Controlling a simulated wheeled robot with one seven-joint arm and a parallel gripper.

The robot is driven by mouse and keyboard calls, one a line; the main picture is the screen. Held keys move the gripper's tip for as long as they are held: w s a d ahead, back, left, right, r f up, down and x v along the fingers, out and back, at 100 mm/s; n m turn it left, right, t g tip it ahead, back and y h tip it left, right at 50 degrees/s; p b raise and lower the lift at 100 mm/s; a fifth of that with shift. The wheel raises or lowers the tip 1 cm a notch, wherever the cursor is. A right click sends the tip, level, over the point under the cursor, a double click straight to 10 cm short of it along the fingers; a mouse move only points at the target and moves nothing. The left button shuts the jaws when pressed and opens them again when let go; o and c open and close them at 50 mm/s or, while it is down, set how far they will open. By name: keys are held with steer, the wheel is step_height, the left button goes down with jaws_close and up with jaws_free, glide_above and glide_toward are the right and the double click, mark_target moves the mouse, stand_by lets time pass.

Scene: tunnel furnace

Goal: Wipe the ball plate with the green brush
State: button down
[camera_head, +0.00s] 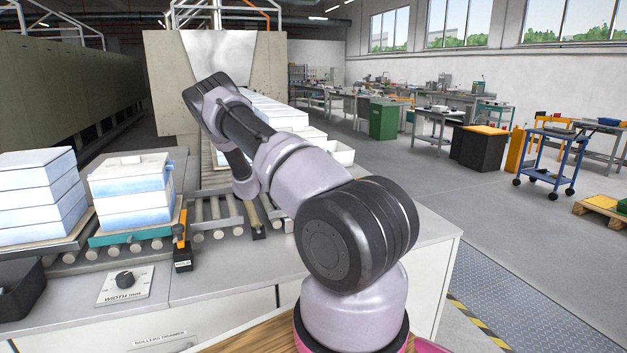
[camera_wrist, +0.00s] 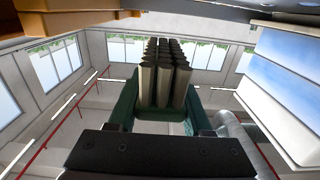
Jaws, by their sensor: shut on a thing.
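In the wrist view, my gripper (camera_wrist: 160,150) shows as a dark block along the bottom edge. It is shut on the green brush (camera_wrist: 124,110), whose green body spreads ahead of it. Rows of grey, dark-topped bristles (camera_wrist: 165,80) stand out from the brush. In the head view, my arm bends down behind its own links over the roller conveyor, and neither the gripper nor the brush can be made out there. I cannot pick out the ball plate with certainty in either view.
White-blue stacked boxes (camera_head: 130,203) stand on a teal tray (camera_head: 150,233) on the rollers, with another stack (camera_head: 40,195) at left. A black-and-orange device (camera_head: 182,250) and a width knob (camera_head: 124,280) sit in front. Stacked boxes (camera_wrist: 295,85) are close at right in the wrist view.

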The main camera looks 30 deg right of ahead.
steer(key=w+d+r, duration=0.1)
steer(key=w+d, duration=0.1)
steer(key=w, duration=0.9)
steer(key=shift+d, duration=0.35)
stand_by(0.5)
step_height(320, 180, up, 6)
stand_by(0.8)
step_height(320, 180, up, 3)
stand_by(0.5)
stand_by(0.6)
